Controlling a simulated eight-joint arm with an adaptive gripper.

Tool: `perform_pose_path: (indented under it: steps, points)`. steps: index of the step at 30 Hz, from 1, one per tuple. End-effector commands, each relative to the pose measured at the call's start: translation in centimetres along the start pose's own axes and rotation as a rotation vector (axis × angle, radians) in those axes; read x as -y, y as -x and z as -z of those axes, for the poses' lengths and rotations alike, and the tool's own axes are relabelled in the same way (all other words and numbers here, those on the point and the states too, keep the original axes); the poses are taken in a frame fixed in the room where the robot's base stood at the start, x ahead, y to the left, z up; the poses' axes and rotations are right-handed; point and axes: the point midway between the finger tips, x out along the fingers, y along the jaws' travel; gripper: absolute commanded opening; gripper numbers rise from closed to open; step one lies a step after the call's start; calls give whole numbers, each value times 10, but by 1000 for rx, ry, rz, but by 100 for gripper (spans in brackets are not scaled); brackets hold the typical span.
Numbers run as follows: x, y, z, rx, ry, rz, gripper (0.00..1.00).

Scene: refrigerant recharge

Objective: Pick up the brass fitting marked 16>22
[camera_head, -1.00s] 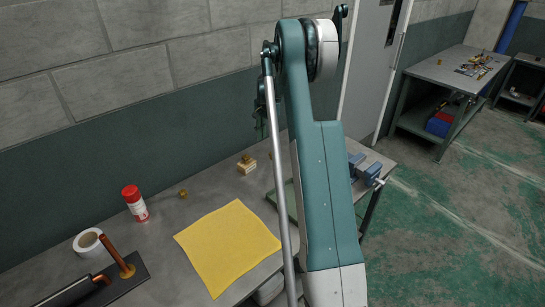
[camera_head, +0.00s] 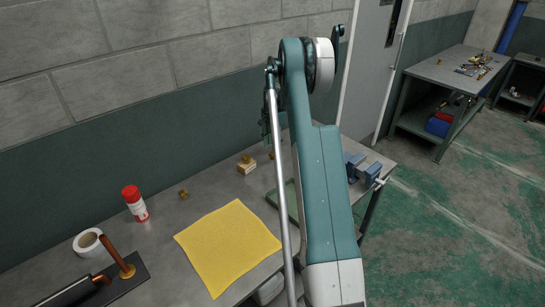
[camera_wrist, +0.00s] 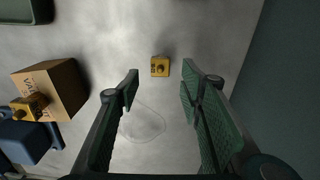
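In the wrist view a small brass fitting (camera_wrist: 160,66) stands on the grey tabletop, beyond and between my fingertips, not touched. My gripper (camera_wrist: 160,82) is open and empty above the table. A second brass fitting (camera_wrist: 29,106) is at the left, by a cardboard box. In the head view one brass fitting (camera_head: 183,193) stands near the red-capped bottle, and another (camera_head: 246,158) sits on a small box. No marking 16>22 is readable on any of them. My gripper is mostly hidden behind my arm in the head view.
The cardboard box (camera_wrist: 58,88) and a blue object (camera_wrist: 24,140) are left of my fingers. The dark green wall (camera_wrist: 285,85) is close on the right. A green tray (camera_wrist: 25,12) is at top left. A yellow cloth (camera_head: 228,248) and red-capped bottle (camera_head: 135,203) are on the bench.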

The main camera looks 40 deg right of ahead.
Motion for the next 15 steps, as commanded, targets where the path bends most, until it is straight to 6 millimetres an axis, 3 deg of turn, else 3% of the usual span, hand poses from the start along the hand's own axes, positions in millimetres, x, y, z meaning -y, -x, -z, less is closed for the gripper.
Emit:
perform_pose_path:
  steps: [5,15]
  points:
    - [0,-10,0,0,0,0,38]
    - [0,-12,0,0,0,0,38]
